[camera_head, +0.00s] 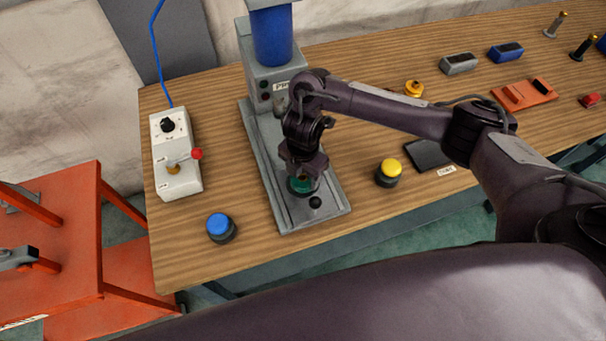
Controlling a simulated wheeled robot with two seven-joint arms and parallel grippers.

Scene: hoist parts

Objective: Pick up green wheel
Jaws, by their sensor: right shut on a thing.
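The green wheel (301,186) is on the grey base plate (290,213) of the press-like machine, towards its front end. My right gripper (303,172) points down over the wheel and is shut on it. The gripper hides the top of the wheel, and only its lower part shows. I cannot tell whether the wheel touches the plate. My left gripper does not show.
A black knob (315,202) sits just in front of the wheel. The blue cylinder (271,38) of the machine stands behind. A blue button (221,227), a yellow button (388,172) and a white control box (175,155) with a red-tipped lever flank the plate. An orange table (75,215) stands left.

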